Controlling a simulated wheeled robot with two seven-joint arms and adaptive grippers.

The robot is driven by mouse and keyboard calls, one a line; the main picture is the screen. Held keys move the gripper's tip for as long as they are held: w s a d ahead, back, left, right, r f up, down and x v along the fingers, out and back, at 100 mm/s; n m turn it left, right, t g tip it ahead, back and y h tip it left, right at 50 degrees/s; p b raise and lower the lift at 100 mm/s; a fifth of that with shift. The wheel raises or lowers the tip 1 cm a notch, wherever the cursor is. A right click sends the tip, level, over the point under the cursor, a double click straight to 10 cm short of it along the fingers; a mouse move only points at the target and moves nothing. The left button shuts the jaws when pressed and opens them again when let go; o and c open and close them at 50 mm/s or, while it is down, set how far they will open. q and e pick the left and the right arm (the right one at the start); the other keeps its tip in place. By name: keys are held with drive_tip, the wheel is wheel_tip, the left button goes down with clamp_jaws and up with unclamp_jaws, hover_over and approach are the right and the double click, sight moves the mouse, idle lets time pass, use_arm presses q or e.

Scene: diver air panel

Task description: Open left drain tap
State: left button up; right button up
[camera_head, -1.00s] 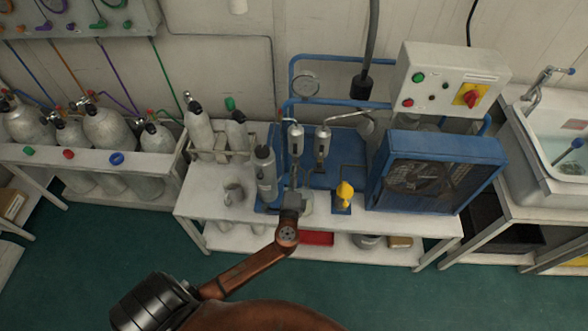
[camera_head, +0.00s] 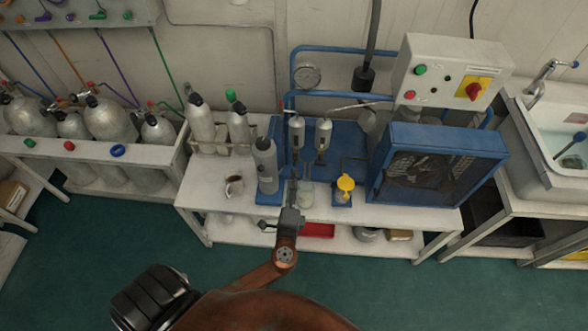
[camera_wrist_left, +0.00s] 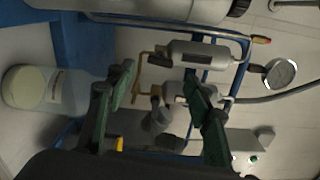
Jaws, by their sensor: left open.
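Two grey filter cylinders hang side by side on the blue panel. The left one (camera_head: 296,132) shows in the wrist view (camera_wrist_left: 203,55), with a small dark fitting (camera_wrist_left: 160,58), probably its drain tap, at its lower end. The right one (camera_head: 323,135) hangs beside it. A clear jar (camera_head: 307,194) with a pale lid or top stands below the left cylinder and also shows in the wrist view (camera_wrist_left: 28,88). My left gripper (camera_head: 292,188) is open in front of the left cylinder. Its green fingers (camera_wrist_left: 160,76) are spread and appear empty. I cannot tell the tap handle's position.
A yellow-topped jar (camera_head: 345,186) and blue fan housing (camera_head: 440,165) are to the right. The white bench (camera_head: 400,221) has clear front space.

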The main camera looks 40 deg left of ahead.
use_arm(q)
drive_tip(key=shift+v, duration=1.65)
